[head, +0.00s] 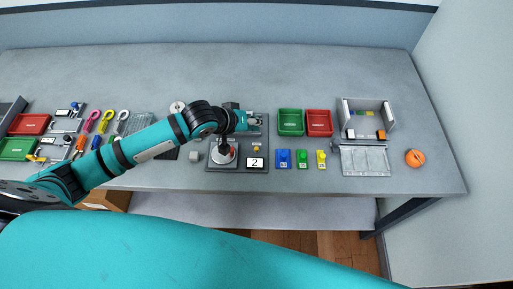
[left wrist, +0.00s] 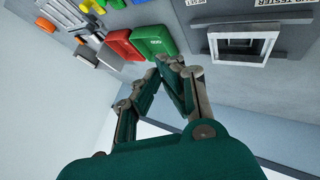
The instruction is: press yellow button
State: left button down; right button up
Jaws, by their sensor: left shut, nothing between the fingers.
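A small yellow button-like spot (head: 257,148) sits on a dark grey panel (head: 236,168), just above a display (head: 255,162) reading 2. My left gripper (head: 256,121) is over the back right part of this panel, farther back than the yellow spot. Its fingers are shut and empty; they also show in the left wrist view (left wrist: 170,62). The yellow spot cannot be made out in the left wrist view. The arm and gripper hide part of the panel's back. My right gripper does not show.
Right of the panel are a green tray (head: 290,123), a red tray (head: 319,123), and blue (head: 284,159), green (head: 303,159) and yellow (head: 321,159) blocks. The table's back is clear.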

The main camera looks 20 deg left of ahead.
pick_arm(q)
jog(key=b, duration=0.6)
send_over(255, 147)
notch_tip(255, 147, down, 7)
jog(key=shift+w+r, duration=0.1)
jog(key=shift+r, duration=0.1)
jog(key=shift+f+b, duration=0.4)
jog(key=shift+f, duration=0.45)
jog(key=shift+f, duration=0.15)
jog(key=shift+f, duration=0.3)
jog(key=shift+f, duration=0.4)
dwell(0.6)
dwell(0.3)
jog(key=shift+r+p, duration=0.8)
jog(key=shift+p, duration=0.4)
